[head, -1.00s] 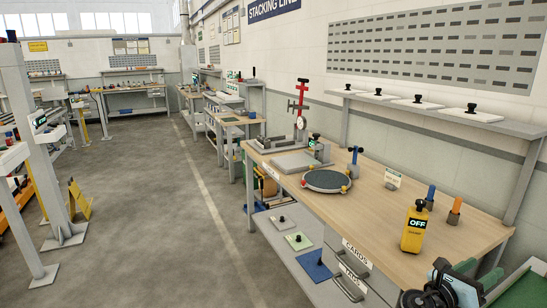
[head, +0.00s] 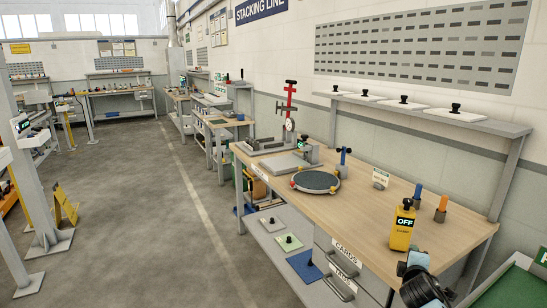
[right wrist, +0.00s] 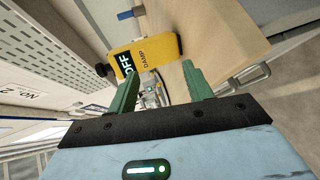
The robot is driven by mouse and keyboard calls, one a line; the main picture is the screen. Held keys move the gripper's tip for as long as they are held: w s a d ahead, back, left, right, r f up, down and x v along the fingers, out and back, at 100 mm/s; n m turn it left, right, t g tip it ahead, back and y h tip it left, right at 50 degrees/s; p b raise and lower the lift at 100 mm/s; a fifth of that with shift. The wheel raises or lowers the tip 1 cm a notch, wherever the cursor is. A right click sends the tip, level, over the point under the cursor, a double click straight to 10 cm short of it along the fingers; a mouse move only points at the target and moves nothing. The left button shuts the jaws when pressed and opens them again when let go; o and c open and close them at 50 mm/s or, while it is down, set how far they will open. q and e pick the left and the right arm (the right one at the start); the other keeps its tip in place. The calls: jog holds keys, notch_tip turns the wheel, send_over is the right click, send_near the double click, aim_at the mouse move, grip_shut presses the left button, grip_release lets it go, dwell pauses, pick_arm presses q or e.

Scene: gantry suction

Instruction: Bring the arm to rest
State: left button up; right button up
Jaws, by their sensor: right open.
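My right gripper (right wrist: 160,70) is open, with two green fingers and nothing between the tips in the right wrist view. A yellow box (right wrist: 150,55) with an OFF display and the word DAMP is just beyond the fingertips; any contact cannot be made out. In the head view the yellow box (head: 400,234) stands upright near the front right of the wooden bench (head: 350,215). Part of my right arm shows at the lower right, beside the bench's front edge. My left gripper is out of view.
A round dark turntable (head: 315,182), a small sign (head: 380,179), and blue (head: 417,197) and orange (head: 441,208) pegs stand on the bench. A shelf (head: 430,112) runs behind. A green surface (head: 505,288) is at lower right.

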jog(key=w+a+r+m+t+y, duration=0.3)
jog(key=a+m+y, duration=0.2)
jog(key=a+m, duration=0.3)
jog(key=s+a+f+g+y, duration=0.1)
jog(key=s+a+f, duration=0.3)
jog(key=s+f, duration=0.5)
jog(key=s+a+f+g+y, duration=0.15)
jog(key=s+a+f, duration=0.25)
jog(key=s+f, duration=0.45)
jog(key=s+a+f+g, duration=0.1)
jog(key=s+a+f, duration=0.1)
jog(key=s, duration=0.7)
jog(key=s+a+f+m+g+y, duration=0.1)
jog(key=s+a+f, duration=0.2)
jog(key=s, duration=0.6)
jog(key=s+a+f+m+g, duration=0.1)
jog(key=s+a+f+g, duration=0.1)
jog(key=s, duration=0.7)
jog(key=shift+a+f, duration=0.45)
jog(key=shift+a, duration=0.55)
jog(key=shift+y, duration=0.25)
